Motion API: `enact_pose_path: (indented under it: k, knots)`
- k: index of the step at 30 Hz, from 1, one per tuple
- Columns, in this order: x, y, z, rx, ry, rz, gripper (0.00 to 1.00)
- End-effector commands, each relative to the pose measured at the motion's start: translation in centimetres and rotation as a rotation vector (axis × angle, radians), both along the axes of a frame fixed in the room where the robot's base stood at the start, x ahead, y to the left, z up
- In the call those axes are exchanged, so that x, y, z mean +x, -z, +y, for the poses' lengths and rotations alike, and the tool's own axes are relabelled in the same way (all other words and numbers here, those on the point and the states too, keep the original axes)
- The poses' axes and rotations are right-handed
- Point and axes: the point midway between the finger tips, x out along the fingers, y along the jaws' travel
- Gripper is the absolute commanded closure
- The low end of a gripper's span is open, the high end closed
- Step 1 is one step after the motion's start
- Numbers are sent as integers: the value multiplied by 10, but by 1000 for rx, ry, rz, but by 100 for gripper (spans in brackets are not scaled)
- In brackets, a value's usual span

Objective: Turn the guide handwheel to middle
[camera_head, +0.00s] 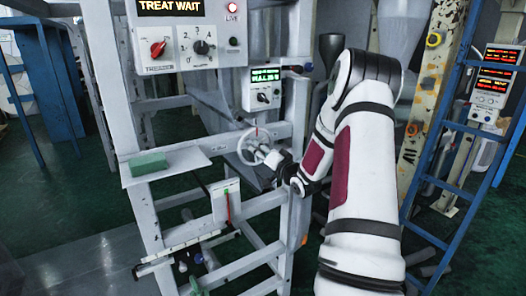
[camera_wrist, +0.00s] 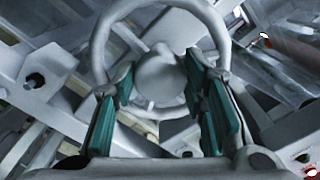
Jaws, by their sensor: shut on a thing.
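The guide handwheel (camera_head: 242,148) is a pale grey ring on the front of the grey frame, below a small control box. A small red mark stands just above its rim. My gripper (camera_head: 272,156) reaches it from the right. In the wrist view the handwheel (camera_wrist: 101,45) fills the top middle, and my gripper (camera_wrist: 160,77) has its two green-padded fingers on either side of the rounded grey part at its middle. My gripper is shut on the handwheel. Exact finger contact and any position marks around the wheel are too small or hidden to tell.
A panel (camera_head: 190,60) with a red knob and a "TREAT WAIT" display hangs above left. The small control box (camera_head: 262,98) has a green display. A green block (camera_head: 148,163) lies on a shelf (camera_head: 185,160). A blue ladder-like frame (camera_head: 440,185) stands right of my arm.

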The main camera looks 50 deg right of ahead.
Motion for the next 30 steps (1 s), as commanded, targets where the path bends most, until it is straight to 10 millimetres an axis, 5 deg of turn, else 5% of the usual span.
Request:
enact_pose_path:
  k: [8, 9, 12, 23, 30]
  knots:
    - [-1, 1, 0, 1, 1, 2, 100]
    - [-1, 1, 0, 1, 1, 2, 56]
    - [-1, 1, 0, 1, 1, 2, 41]
    - [-4, 0, 0, -1, 1, 1, 41]
    - [-40, 0, 8, 0, 4, 2, 41]
